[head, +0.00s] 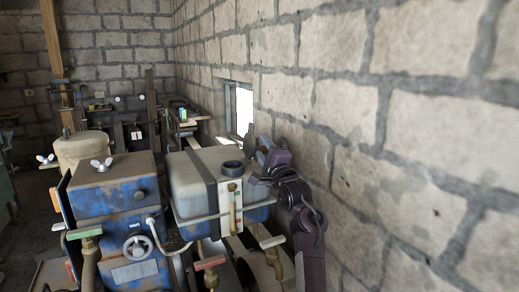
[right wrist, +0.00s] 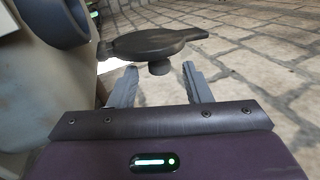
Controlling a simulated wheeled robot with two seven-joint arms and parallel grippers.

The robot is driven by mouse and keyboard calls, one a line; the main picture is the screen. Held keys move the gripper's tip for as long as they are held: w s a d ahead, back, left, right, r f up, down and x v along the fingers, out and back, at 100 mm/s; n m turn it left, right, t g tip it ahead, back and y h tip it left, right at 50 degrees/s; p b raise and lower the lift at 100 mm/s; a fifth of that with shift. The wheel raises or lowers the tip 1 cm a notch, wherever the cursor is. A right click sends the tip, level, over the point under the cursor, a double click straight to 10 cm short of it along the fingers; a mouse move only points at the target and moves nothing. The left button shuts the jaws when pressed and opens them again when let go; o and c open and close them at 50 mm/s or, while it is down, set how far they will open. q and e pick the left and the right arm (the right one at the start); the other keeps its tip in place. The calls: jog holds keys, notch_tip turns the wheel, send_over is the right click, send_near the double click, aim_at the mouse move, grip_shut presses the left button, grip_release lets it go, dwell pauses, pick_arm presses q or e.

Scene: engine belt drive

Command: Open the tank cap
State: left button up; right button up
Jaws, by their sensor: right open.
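The tank (head: 190,180) is cream above and blue below, with a dark strap, beside the wall. Its dark filler neck (head: 232,168) shows an open mouth on top; part of the neck is at upper left in the right wrist view (right wrist: 62,18). The dark cap (head: 250,141) stands raised beside the mouth. In the right wrist view the cap (right wrist: 150,43) is a disc with a tab and a small knob, joined at the neck's side. My right gripper (head: 262,152) is open, its fingertips (right wrist: 160,76) close to the cap, with the knob between them in the picture. Contact is unclear.
A block wall (head: 410,150) runs close along the right side, with a small window (head: 239,108). A blue engine housing (head: 115,200) with a wing nut stands left of the tank. Valves and pipes (head: 210,263) sit in front below.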

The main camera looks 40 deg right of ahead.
jog(key=b+v, duration=0.1)
jog(key=v, duration=0.2)
jog(key=shift+s+a+f, duration=0.1)
jog(key=shift+s+a, duration=0.05)
jog(key=shift+s, duration=0.2)
dwell(0.3)
